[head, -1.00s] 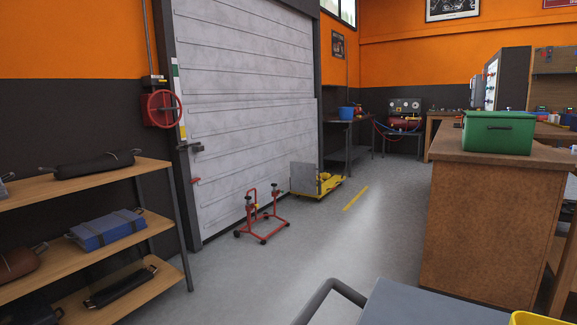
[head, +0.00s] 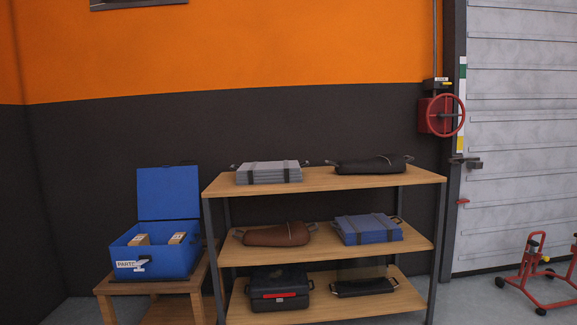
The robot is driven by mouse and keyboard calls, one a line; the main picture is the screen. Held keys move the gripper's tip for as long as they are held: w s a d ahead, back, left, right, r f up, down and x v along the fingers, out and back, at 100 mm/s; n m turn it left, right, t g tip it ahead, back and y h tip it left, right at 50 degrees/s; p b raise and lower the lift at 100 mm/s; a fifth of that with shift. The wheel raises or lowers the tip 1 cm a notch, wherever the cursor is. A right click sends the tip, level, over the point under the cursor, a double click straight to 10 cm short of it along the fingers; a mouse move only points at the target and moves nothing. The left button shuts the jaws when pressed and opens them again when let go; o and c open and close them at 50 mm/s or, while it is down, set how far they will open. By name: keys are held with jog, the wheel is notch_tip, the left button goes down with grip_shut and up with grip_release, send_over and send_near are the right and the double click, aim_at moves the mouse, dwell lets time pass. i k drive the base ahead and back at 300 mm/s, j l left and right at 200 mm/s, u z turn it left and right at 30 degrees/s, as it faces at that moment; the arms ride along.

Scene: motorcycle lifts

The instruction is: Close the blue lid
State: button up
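The blue lid (head: 168,193) stands upright, open, at the back of a blue box (head: 180,262) on the left. The box sits on a low wooden table (head: 150,287). Its front carries a white label, partly legible, and a dark latch or handle. Light brown items (head: 177,238) show inside the open box. My gripper is not in view.
A wooden shelf rack (head: 325,182) stands just right of the box, holding folded bundles, rolls and a black case (head: 280,288). A red valve wheel (head: 445,115) is on the wall. A red wheeled stand (head: 540,272) is at the right by the shutter door.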

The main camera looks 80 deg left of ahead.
aim_at(168, 192)
jog(key=j+u, duration=0.25)
jog(key=u, duration=0.2)
jog(key=j+u, duration=0.25)
jog(key=u, duration=0.2)
jog(key=j+u, duration=0.3)
jog(key=u, duration=0.2)
jog(key=j+u, duration=0.25)
jog(key=u, duration=0.2)
jog(key=i+j+u, duration=0.45)
jog(key=i+j, duration=0.2)
jog(key=j, duration=0.25)
jog(key=i+j+u, duration=0.5)
jog(key=i+j, duration=0.75)
jog(key=i, duration=0.15)
